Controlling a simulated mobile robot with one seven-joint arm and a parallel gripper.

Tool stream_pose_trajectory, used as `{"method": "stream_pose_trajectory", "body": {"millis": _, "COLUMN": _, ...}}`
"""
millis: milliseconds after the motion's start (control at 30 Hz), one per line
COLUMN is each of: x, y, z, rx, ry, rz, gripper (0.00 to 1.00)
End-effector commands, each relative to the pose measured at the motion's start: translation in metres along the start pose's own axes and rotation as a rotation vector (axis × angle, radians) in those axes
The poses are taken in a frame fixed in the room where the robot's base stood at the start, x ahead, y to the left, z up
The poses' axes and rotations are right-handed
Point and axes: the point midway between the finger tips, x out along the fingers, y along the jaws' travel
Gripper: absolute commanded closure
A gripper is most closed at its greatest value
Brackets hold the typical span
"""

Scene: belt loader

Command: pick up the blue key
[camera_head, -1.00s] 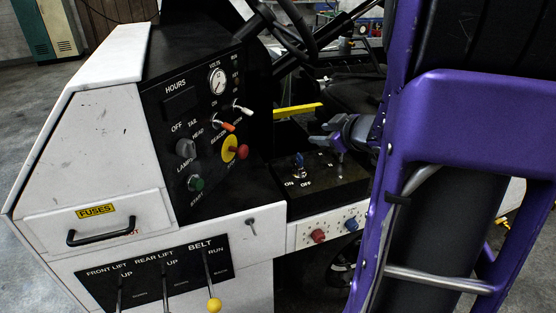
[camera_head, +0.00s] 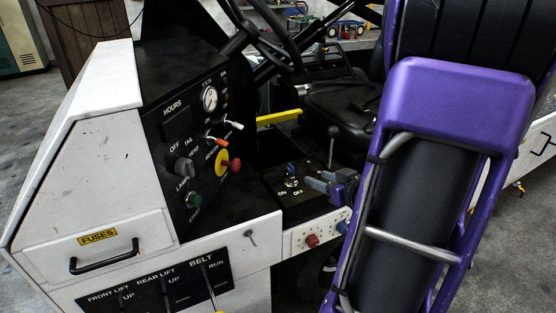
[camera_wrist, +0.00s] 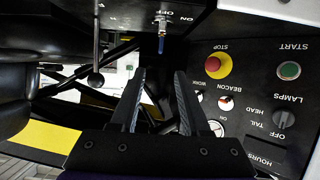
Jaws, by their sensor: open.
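The small blue key (camera_head: 291,169) stands in the ON/OFF switch on the black side panel. It also shows in the wrist view at the top centre, as a blue key (camera_wrist: 162,44) over its metal switch. My gripper (camera_head: 316,181) is just right of the key, with its grey fingers pointing left towards it. In the wrist view my gripper (camera_wrist: 158,75) is open and empty, its two dark fingers apart. The key lies beyond the fingertips, roughly in line with the gap between them, and does not touch them.
The control panel with a red-and-yellow stop button (camera_head: 228,166) stands left of the key. A black lever (camera_head: 331,151) rises behind my gripper. Red and blue connectors (camera_head: 312,240) sit on the white strip below. A yellow bar (camera_head: 278,118) lies behind.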

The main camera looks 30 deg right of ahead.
Motion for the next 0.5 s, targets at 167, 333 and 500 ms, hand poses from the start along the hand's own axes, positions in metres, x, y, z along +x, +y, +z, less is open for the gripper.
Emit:
{"method": "stream_pose_trajectory", "body": {"millis": 167, "x": 0.031, "y": -0.001, "z": 0.004, "rx": -0.002, "ry": -0.003, "rz": -0.002, "gripper": 0.54}}
{"method": "stream_pose_trajectory", "body": {"millis": 333, "x": 0.068, "y": -0.001, "z": 0.004, "rx": -0.002, "ry": -0.003, "rz": -0.002, "gripper": 0.54}}
{"method": "stream_pose_trajectory", "body": {"millis": 500, "x": 0.094, "y": 0.0, "z": 0.003, "rx": -0.002, "ry": -0.003, "rz": 0.0, "gripper": 0.54}}
